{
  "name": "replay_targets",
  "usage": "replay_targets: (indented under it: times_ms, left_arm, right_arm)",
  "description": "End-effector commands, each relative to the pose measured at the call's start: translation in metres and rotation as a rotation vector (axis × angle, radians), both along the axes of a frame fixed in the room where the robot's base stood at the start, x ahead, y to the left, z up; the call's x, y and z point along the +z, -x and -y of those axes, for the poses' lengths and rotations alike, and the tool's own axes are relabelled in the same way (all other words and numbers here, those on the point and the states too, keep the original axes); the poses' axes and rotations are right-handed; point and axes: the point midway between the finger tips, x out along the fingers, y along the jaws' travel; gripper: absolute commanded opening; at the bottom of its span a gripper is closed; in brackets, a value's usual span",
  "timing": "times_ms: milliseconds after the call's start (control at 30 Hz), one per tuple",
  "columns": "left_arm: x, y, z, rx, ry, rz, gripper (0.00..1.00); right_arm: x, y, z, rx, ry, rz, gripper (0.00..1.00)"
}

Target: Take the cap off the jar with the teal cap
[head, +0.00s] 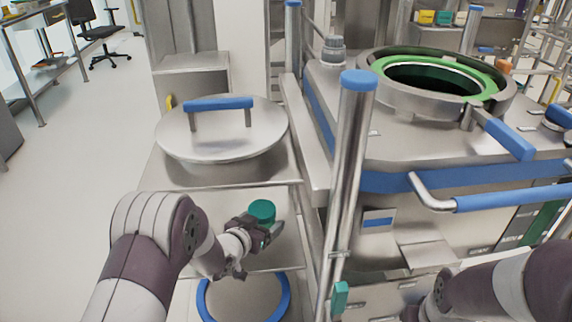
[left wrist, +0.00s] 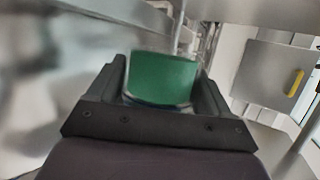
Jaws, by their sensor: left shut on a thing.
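The teal cap (head: 262,210) is in the lower middle of the head view, upright at the end of my left arm. It also shows in the left wrist view (left wrist: 162,80), between the two dark fingers. My left gripper (head: 268,236) is shut around the jar with the teal cap. A thin pale strip of the jar (left wrist: 155,104) shows under the cap; the rest of the jar is hidden by the gripper. The cap appears seated on the jar. Of my right arm only links show at lower right; its gripper is out of view.
A steel drum lid (head: 222,140) with a blue handle lies behind my left gripper. A blue-rimmed round lid (head: 286,292) is below it. A steel post with a blue top (head: 357,90) stands to the right, before a machine with a green-ringed opening (head: 492,78). Open floor lies left.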

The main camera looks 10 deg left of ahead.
Motion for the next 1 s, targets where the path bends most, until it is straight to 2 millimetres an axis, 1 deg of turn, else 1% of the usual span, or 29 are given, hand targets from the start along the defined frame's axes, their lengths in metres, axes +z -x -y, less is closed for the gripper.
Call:
replay_targets:
  times_ms: [100, 167, 267, 400, 533, 667, 767, 800, 900, 1000]
  left_arm:
    - [0.006, -0.002, -0.001, 0.002, 0.001, 0.004, 0.25]
    - [0.007, 0.002, -0.005, 0.032, 0.0, 0.001, 0.25]
    - [0.001, 0.017, -0.013, 0.104, 0.002, -0.003, 0.25]
    - [-0.011, 0.048, -0.026, 0.215, 0.0, -0.004, 0.25]
    - [-0.02, 0.071, -0.033, 0.282, 0.0, -0.002, 0.25]
    - [-0.028, 0.089, -0.036, 0.32, -0.002, -0.001, 0.25]
    - [-0.034, 0.099, -0.03, 0.313, -0.001, 0.0, 0.25]
    - [-0.024, 0.098, -0.028, 0.309, -0.001, 0.003, 0.25]
    - [-0.015, 0.098, -0.029, 0.31, -0.001, 0.002, 0.25]
    - [-0.002, 0.098, -0.029, 0.309, -0.001, 0.002, 0.25]
  right_arm:
    - [0.0, 0.0, 0.0, 0.0, 0.0, 0.0, 0.43]
    - [0.0, 0.0, 0.0, 0.0, 0.0, 0.0, 0.43]
    - [0.0, 0.0, 0.0, 0.0, 0.0, 0.0, 0.43]
    - [0.0, 0.0, 0.0, 0.0, 0.0, 0.0, 0.43]
    - [0.0, 0.0, 0.0, 0.0, 0.0, 0.0, 0.43]
    - [0.0, 0.0, 0.0, 0.0, 0.0, 0.0, 0.43]
    - [0.0, 0.0, 0.0, 0.0, 0.0, 0.0, 0.43]
    - [0.01, 0.0, 0.0, 0.0, 0.0, -0.001, 0.43]
    - [0.023, 0.0, 0.0, 0.0, 0.0, 0.0, 0.43]
    - [0.042, 0.0, 0.0, 0.0, 0.0, 0.0, 0.43]
